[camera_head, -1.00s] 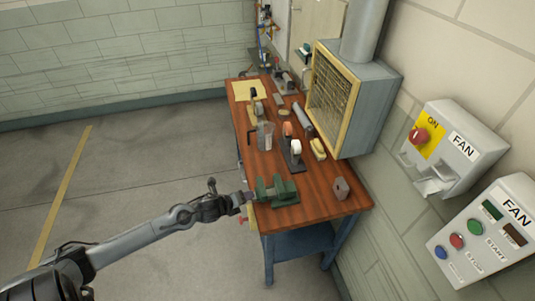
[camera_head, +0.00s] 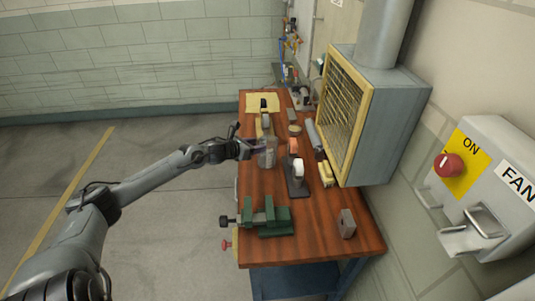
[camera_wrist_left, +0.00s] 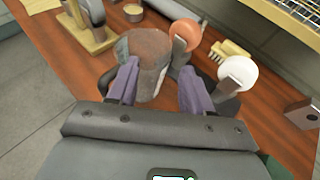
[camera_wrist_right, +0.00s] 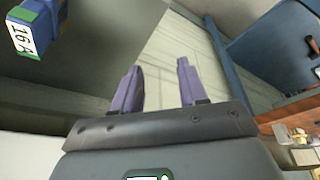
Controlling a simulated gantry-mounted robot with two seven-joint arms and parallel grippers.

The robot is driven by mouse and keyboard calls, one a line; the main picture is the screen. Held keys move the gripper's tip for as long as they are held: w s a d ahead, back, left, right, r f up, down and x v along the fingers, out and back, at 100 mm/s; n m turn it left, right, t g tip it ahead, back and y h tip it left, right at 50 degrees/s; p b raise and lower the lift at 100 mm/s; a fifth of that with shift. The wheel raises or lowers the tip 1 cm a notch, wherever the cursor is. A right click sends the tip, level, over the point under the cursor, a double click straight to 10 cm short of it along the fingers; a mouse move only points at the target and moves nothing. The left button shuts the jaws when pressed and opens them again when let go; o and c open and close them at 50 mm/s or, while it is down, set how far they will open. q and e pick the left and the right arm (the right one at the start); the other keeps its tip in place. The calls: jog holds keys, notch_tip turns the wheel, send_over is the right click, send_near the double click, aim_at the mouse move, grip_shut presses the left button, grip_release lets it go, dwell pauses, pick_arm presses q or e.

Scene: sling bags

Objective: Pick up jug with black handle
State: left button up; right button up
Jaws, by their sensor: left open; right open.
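A clear see-through jug (camera_head: 268,155) stands on the wooden workbench (camera_head: 312,235), near its left edge. Its black handle cannot be made out clearly. My left gripper (camera_head: 250,150) is beside the jug, at its left and close to it. In the left wrist view the jug (camera_wrist_left: 148,48) is just ahead of the open left fingers (camera_wrist_left: 158,72), its body mostly between their tips; I cannot tell whether they touch it. My right gripper (camera_wrist_right: 159,68) is open and empty, away from the bench top, and is not in the head view.
Tape dispensers with a white roll (camera_head: 298,170) and an orange roll (camera_head: 293,147) stand right of the jug. A green vise (camera_head: 268,217) is in front, a brush (camera_head: 326,174) and a grey block (camera_head: 346,224) to the right. A fan box (camera_head: 385,110) overhangs the bench's right side.

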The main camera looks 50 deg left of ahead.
pick_arm(q)
jog(key=d+b+x, duration=0.1)
jog(key=x, duration=0.8)
jog(key=shift+w+a+f, duration=0.15)
jog(key=shift+w+f, duration=0.1)
jog(key=shift+w, duration=0.15)
dwell(0.4)
grip_shut()
